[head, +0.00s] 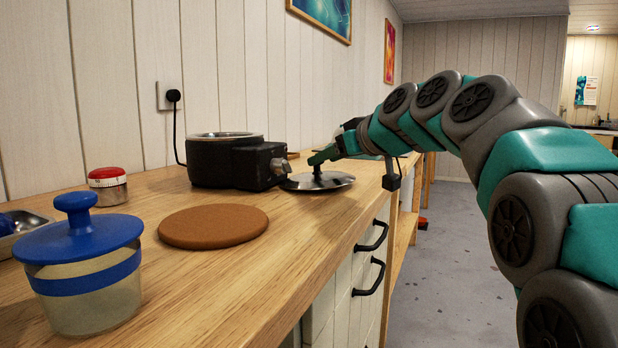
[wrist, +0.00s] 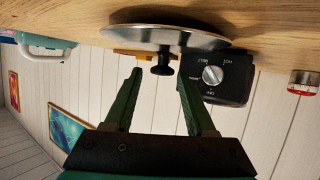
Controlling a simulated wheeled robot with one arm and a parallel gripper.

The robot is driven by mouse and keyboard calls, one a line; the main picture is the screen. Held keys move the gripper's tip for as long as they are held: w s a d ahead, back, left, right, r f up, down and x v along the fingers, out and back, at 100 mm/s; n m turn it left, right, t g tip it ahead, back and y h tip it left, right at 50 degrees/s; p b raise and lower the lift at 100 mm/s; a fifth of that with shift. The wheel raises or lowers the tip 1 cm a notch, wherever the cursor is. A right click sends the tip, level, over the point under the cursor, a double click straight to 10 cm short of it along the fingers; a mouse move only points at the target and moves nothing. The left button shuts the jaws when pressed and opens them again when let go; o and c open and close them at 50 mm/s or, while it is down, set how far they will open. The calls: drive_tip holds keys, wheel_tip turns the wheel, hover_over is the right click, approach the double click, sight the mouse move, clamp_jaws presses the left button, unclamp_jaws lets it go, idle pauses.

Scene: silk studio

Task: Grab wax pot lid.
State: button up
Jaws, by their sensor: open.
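The wax pot lid (head: 318,182) is a round metal disc with a black knob, lying on the wooden counter near its front edge. In the upside-down wrist view the lid (wrist: 165,35) is at the top, its knob (wrist: 162,69) pointing down the picture. My gripper (head: 318,157) reaches over the lid from the right. In the wrist view my gripper (wrist: 160,76) is open, with one green finger on each side of the knob and a gap on both sides. In the head view the fingers partly hide the knob. The black wax pot (head: 222,160) stands left of the lid.
A brown round pad (head: 213,226), a blue-lidded jar (head: 82,270), a red-lidded jar (head: 108,187) and a metal tray (head: 30,226) are on the counter to the left. The pot's cord runs to a wall outlet (head: 168,96). Drawer handles (head: 371,236) stick out below the counter edge.

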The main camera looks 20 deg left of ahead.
drive_tip(key=shift+p+x, duration=0.6)
drive_tip(key=shift+x, duration=2.85)
drive_tip(key=shift+s, duration=0.15)
clamp_jaws()
